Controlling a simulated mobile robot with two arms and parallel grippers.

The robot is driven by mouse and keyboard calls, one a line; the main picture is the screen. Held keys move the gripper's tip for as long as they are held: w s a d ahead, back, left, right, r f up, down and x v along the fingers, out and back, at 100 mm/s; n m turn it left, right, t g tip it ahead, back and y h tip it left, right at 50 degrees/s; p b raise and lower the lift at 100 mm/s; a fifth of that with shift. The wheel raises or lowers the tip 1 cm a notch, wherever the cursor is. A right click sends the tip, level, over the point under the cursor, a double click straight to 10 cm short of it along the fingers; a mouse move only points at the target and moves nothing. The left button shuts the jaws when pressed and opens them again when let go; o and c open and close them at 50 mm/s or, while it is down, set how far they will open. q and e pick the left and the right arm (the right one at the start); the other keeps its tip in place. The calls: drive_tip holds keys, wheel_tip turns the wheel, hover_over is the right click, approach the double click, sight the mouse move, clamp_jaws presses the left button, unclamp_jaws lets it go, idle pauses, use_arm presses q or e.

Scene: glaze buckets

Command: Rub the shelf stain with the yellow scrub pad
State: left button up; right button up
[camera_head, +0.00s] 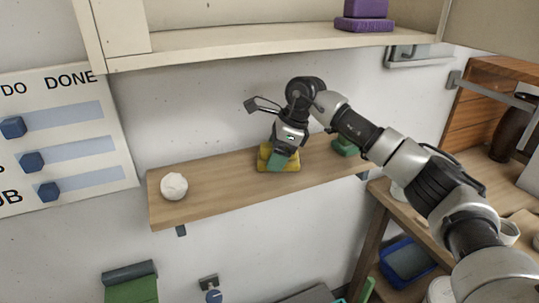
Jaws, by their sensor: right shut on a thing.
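The yellow scrub pad (264,164) is at the middle of the wooden wall shelf (222,187), near its front edge. My right gripper (280,157) points down and is shut on the pad, with a teal patch showing at its fingers. The pad appears to be at the shelf surface, but I cannot tell how firmly it touches. No stain shows; the gripper and pad hide the wood under them. My left gripper is not in view.
A white ball-like lump (173,186) sits at the shelf's left end. A green object (344,147) lies to the right of the pad, partly behind my arm. A cream upper shelf (270,48) with a purple block (364,24) overhangs. Bare wood lies between lump and pad.

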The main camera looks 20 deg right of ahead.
sight(264, 148)
drive_tip(key=shift+w+d, duration=0.1)
drive_tip(key=shift+d, duration=3.4)
drive_tip(key=shift+w+d+p, duration=0.1)
drive_tip(key=shift+d+p, duration=0.4)
drive_tip(key=shift+d, duration=1.2)
drive_tip(key=shift+a, duration=1.9)
drive_tip(key=shift+s+a+f, duration=0.1)
drive_tip(key=shift+s+a, duration=0.05)
drive_tip(key=shift+a, duration=1.1)
drive_tip(key=shift+s+a, duration=0.1)
drive_tip(key=shift+a, duration=5.65)
